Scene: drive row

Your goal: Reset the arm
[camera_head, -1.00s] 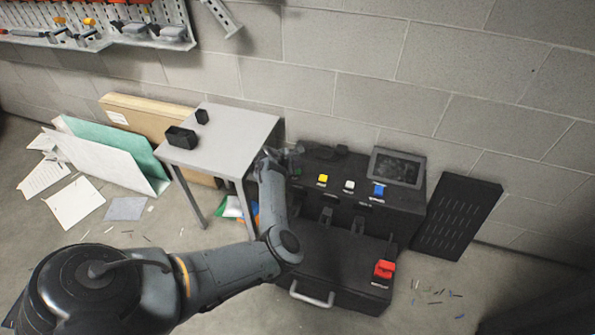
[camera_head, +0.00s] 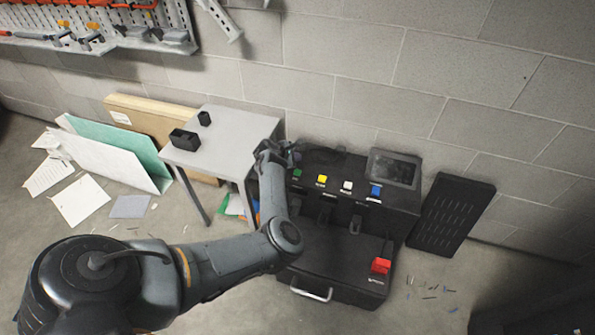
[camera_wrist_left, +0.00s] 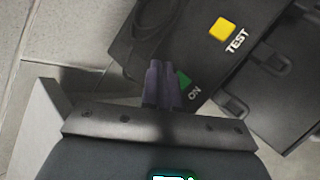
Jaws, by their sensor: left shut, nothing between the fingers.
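My left arm comes in from the left, and its gripper (camera_head: 283,154) is at the back left corner of the black case (camera_head: 325,240). In the left wrist view the gripper's fingers (camera_wrist_left: 161,84) are together and empty, close to the green ON button (camera_wrist_left: 184,79). I cannot tell if they touch the case. The green button (camera_head: 297,173) also shows in the head view, with a yellow button (camera_head: 321,180), a white button (camera_head: 347,186) and a blue button (camera_head: 375,191) in a row. The yellow one is labelled TEST (camera_wrist_left: 222,29). My right gripper does not show.
A grey table (camera_head: 228,137) with two black boxes (camera_head: 184,139) stands left of the case. A dark screen (camera_head: 394,168) and a red switch (camera_head: 381,265) are on the case. A black slotted panel (camera_head: 452,214) leans at the right. Papers (camera_head: 80,201) lie at left.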

